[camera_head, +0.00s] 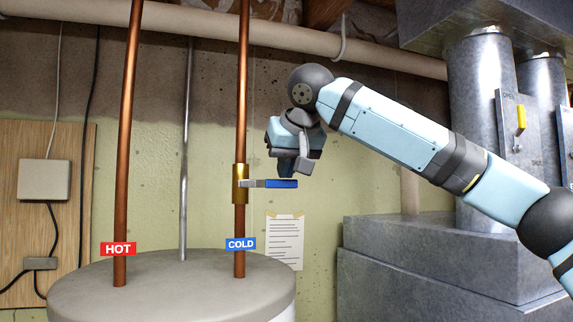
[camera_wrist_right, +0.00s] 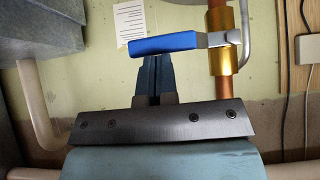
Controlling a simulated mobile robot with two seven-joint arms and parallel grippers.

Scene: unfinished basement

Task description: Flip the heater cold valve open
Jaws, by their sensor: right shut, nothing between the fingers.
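The cold valve has a brass body (camera_head: 240,184) on the right copper pipe, above the blue COLD label (camera_head: 241,244). Its blue lever (camera_head: 281,184) sticks out level to the right, crosswise to the pipe. In the right wrist view, which appears upside down, the blue lever (camera_wrist_right: 165,45) and brass body (camera_wrist_right: 223,42) also show. My right gripper (camera_head: 288,172) is shut and empty, pointing down just above the lever. Its fingertips (camera_wrist_right: 158,62) are close to the lever's edge in the wrist view; I cannot tell whether they touch it. My left gripper is out of view.
A hot copper pipe (camera_head: 126,150) and a thin grey pipe (camera_head: 187,150) rise left of the valve from the heater tank top (camera_head: 170,285). A paper note (camera_head: 285,243) hangs on the wall below the lever. Grey metal ductwork (camera_head: 440,265) stands at right.

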